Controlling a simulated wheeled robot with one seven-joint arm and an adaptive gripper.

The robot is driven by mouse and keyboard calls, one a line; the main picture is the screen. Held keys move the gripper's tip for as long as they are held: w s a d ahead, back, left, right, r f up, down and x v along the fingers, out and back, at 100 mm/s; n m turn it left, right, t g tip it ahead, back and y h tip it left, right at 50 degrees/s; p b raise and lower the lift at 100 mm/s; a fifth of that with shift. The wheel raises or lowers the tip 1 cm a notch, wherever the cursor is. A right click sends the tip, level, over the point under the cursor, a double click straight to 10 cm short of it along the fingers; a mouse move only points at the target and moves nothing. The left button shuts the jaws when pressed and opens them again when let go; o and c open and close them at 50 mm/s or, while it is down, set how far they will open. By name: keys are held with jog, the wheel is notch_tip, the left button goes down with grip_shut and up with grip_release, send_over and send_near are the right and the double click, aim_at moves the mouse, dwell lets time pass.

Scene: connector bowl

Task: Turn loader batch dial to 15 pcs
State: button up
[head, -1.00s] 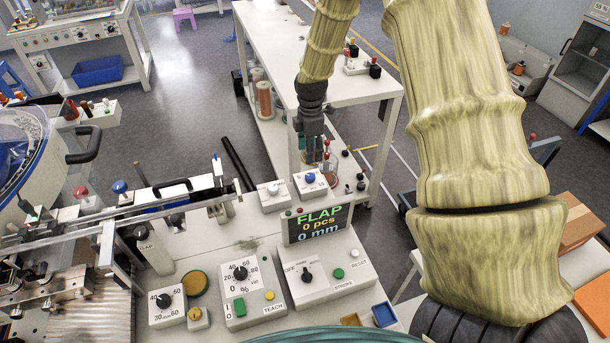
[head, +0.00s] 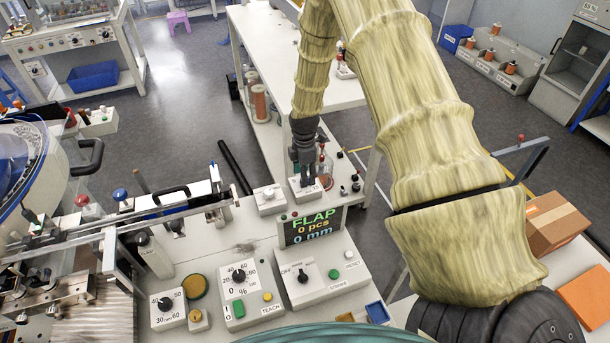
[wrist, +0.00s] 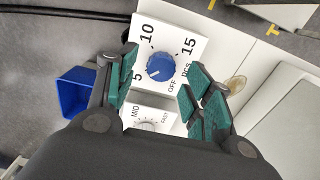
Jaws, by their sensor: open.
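The loader batch dial is a blue round knob (wrist: 160,67) on a white plate (wrist: 190,28) marked OFF, 5, 10, 15 and PCS in the wrist view. A small white mark shows on the knob's lower left; its exact setting is hard to read. My gripper (wrist: 163,64) is open, with green-padded fingers on either side of the knob and a visible gap to it. In the head view my gripper (head: 304,168) is over the dial's box (head: 307,193) and hides the knob. The display (head: 313,226) reads FLAP, 0 pcs, 0 mm.
A smaller MID/FAST dial (wrist: 146,124) sits close beside the batch dial. A blue bin (wrist: 82,90) is at left in the wrist view. In the head view, control boxes with a percent dial (head: 239,276) and a black selector (head: 304,275) stand in front.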

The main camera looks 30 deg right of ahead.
jog(key=shift+s+d+f, duration=0.1)
jog(key=shift+d+f, duration=0.05)
jog(key=shift+f, duration=0.8)
jog(key=shift+c, duration=0.3)
jog(key=c, duration=1)
